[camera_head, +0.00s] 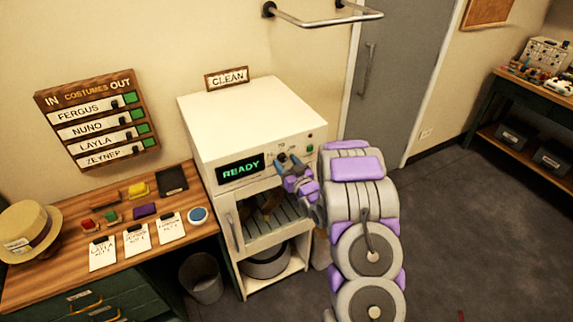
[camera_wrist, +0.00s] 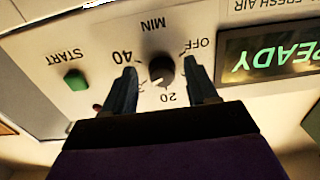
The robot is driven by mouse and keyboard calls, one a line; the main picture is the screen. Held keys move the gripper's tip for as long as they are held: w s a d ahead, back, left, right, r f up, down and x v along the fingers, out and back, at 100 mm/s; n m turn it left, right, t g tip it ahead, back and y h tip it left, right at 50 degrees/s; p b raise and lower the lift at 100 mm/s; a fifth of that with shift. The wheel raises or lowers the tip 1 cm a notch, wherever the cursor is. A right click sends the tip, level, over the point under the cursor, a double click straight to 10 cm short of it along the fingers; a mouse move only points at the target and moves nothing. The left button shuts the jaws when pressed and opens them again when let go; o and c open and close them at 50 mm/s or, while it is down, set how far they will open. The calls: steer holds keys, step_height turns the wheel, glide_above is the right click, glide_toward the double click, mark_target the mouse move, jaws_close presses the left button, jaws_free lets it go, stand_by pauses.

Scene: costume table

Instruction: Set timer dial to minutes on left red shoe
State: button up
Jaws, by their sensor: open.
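The black timer dial (camera_wrist: 161,70) is on the white cabinet's front panel, which is upside down in the wrist view. Around it are the marks OFF, 20, 40 and MIN. A white mark shows on the dial's lower left edge, between the 20 and 40 marks. My gripper (camera_wrist: 161,68) is open, with one finger on each side of the dial; I cannot tell whether they touch it. In the head view my gripper (camera_head: 288,161) is at the panel and partly covers the dial. I cannot make out a red shoe in either view.
A display (camera_head: 240,169) reading READY and a green START button (camera_wrist: 75,79) flank the dial. The cabinet (camera_head: 250,115) has a door below, a bin (camera_head: 202,278) beside it, and a wooden table (camera_head: 60,275) with cards at left.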

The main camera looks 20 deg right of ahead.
steer(key=s+p, duration=0.6)
steer(key=s, duration=1.1)
steer(key=shift+s+d+p, duration=0.15)
steer(key=shift+d+p, duration=0.2)
steer(key=shift+p, duration=0.05)
